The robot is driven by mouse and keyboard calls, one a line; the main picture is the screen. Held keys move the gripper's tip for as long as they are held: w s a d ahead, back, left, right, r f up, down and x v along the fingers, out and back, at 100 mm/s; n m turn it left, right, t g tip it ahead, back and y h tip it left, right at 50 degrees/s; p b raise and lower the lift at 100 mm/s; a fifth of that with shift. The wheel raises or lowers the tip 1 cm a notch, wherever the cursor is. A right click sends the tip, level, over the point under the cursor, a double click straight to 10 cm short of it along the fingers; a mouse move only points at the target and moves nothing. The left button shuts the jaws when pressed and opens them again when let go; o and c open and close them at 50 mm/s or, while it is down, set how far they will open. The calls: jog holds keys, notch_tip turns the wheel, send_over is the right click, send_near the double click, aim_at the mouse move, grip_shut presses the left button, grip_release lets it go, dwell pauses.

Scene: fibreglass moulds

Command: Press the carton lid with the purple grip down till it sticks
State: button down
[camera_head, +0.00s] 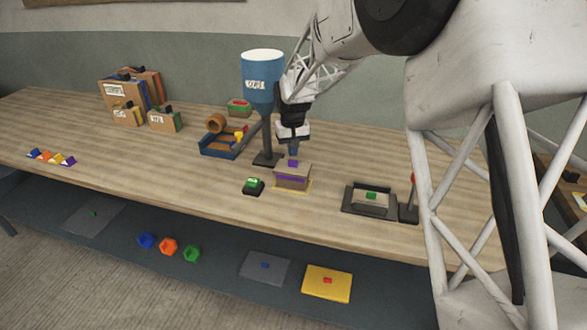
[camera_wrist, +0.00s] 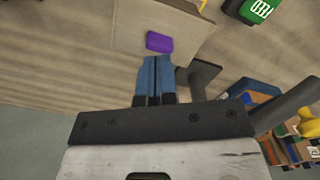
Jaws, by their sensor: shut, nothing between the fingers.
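The carton (camera_head: 291,180) stands on the wooden table inside a yellow outline, with a purple band along its upper side. Its cardboard lid (camera_head: 297,169) lies on top and carries a small purple grip (camera_head: 293,163). In the wrist view the lid (camera_wrist: 150,18) fills the upper middle, with the purple grip (camera_wrist: 159,42) just beyond the fingertips. My gripper (camera_head: 293,150) points down above the lid, close to the purple grip. Its blue fingers (camera_wrist: 155,62) are shut together and empty. I cannot tell whether the fingertips touch the grip or whether the lid sits fully down.
A blue hopper (camera_head: 258,85) on a dark stand (camera_head: 266,158) rises close behind my gripper. A green-buttoned device (camera_head: 253,186) sits left of the carton. A dark tray (camera_head: 369,199) with a green-gripped block lies to the right. The table in front of the carton is clear.

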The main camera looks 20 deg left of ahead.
aim_at(293, 161)
jog(key=shift+f, duration=1.2)
dwell(1.3)
jog(key=shift+r, duration=3.55)
